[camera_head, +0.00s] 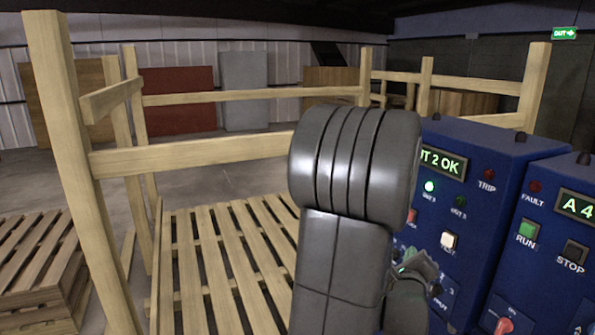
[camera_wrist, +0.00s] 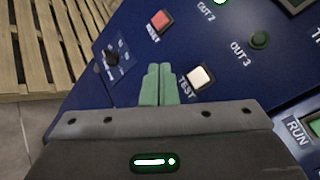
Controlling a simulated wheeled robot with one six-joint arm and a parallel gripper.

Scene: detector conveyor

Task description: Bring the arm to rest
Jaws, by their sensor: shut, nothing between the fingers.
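My gripper (camera_wrist: 158,68) has its two green fingers together, shut and empty, in the wrist view. The fingertips are over the blue control panel (camera_wrist: 100,95), between the red RESET button (camera_wrist: 161,20) and the white TEST button (camera_wrist: 198,77). I cannot tell whether they touch the panel. In the head view my grey arm stands upright in the middle, and my gripper (camera_head: 408,262) shows partly behind it, in front of the panel (camera_head: 475,165). The display (camera_head: 442,163) reads "UT 2 OK", its left end hidden by my arm. The OUT 2 lamp (camera_head: 429,186) is lit green; OUT 3 (camera_head: 459,201) is dark.
A second blue panel (camera_head: 550,215) with a green RUN button (camera_head: 527,231) and black STOP button (camera_head: 574,250) stands at the right. A wooden frame (camera_head: 200,153) and slatted pallet (camera_head: 215,250) are at the left.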

